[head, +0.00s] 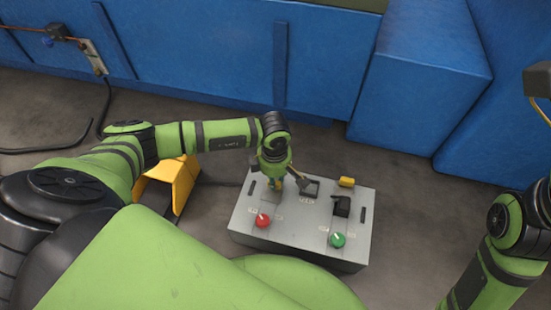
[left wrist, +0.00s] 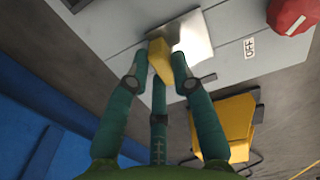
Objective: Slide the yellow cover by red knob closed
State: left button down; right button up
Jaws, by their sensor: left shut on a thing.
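A grey control box (head: 300,222) stands on the floor in the head view. A red knob (head: 262,220) is on its near left and a green knob (head: 337,240) on its near right. My left gripper (head: 275,186) is over the box's left side, beyond the red knob. In the left wrist view, its teal fingers (left wrist: 159,78) are shut on a yellow cover (left wrist: 160,57) beside a shiny metal plate (left wrist: 182,35). The red knob (left wrist: 291,14) is at upper right there, apart from the fingers. My right gripper is out of view.
A second yellow piece (head: 347,182) is at the box's far right, near a black switch (head: 341,206). A yellow housing (head: 168,186) stands on the floor left of the box. Blue cabinets (head: 210,55) line the back.

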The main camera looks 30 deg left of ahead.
pick_arm(q)
jog(key=c, duration=1)
grip_release()
jog(key=shift+s+d+f, duration=0.1)
jog(key=shift+s, duration=0.25)
jog(key=shift+c, duration=0.2)
jog(key=shift+w, duration=0.1)
jog(key=shift+w+r, duration=0.1)
jog(key=shift+r, duration=0.45)
notch_tip(320, 180, up, 11)
